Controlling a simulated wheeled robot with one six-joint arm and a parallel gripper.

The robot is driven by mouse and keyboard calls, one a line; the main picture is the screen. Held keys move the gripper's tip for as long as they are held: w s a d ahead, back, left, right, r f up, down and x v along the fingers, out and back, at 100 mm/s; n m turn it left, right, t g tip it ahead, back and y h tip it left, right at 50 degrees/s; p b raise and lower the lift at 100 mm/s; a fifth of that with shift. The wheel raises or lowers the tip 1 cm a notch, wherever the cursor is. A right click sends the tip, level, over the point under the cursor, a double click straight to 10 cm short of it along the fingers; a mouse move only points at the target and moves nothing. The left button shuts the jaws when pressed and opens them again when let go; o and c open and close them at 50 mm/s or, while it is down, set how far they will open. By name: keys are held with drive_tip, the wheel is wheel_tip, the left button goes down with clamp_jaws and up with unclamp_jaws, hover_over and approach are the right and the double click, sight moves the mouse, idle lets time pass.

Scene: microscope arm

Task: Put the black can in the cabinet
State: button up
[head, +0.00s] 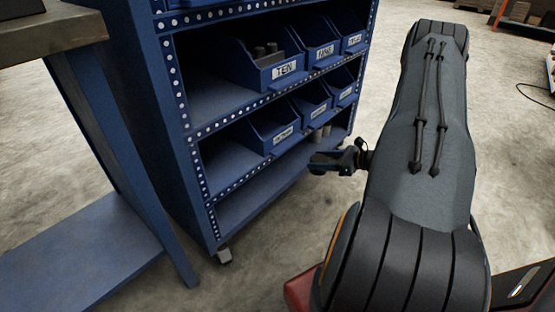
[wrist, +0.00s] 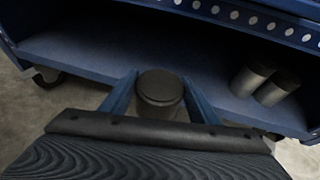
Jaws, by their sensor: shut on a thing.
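The black can (wrist: 160,88) is in the wrist view, seen from above with its dark round top showing. My gripper (wrist: 158,98) is shut on it, with a blue finger on each side. The blue cabinet (head: 177,110) stands left of my arm in the head view, with open shelves. My gripper also shows in the head view (head: 335,160), in front of the cabinet's lower right part. In the wrist view the can is in front of the cabinet's bottom shelf (wrist: 95,50). I cannot tell whether it is over the shelf or touching it.
Two grey cans (wrist: 262,82) stand at the right of the bottom shelf; the shelf's left and middle are clear. Blue labelled bins (head: 283,72) fill the right of the upper shelves. A blue workbench (head: 80,250) stands left of the cabinet. Concrete floor is open around it.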

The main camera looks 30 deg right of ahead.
drive_tip(key=w+a+b, duration=0.1)
drive_tip(key=w+a, duration=0.1)
drive_tip(key=w, duration=0.2)
drive_tip(key=w+a+b, duration=0.2)
drive_tip(key=w+a, duration=0.1)
drive_tip(key=w, duration=0.1)
drive_tip(key=w+a+b, duration=0.1)
drive_tip(key=w+a, duration=0.1)
drive_tip(key=w, duration=0.3)
drive_tip(key=shift+a, duration=0.4)
drive_tip(key=shift+w+a+f+b, duration=0.1)
drive_tip(key=shift+w+f+b, duration=0.1)
drive_tip(key=shift+f+b, duration=0.65)
drive_tip(key=shift+w+a+f+b, duration=0.1)
drive_tip(key=shift+w+f+b, duration=0.1)
drive_tip(key=shift+f+b, duration=0.65)
drive_tip(key=shift+f, duration=0.2)
drive_tip(key=o, duration=1.4)
drive_tip(key=shift+c, duration=0.2)
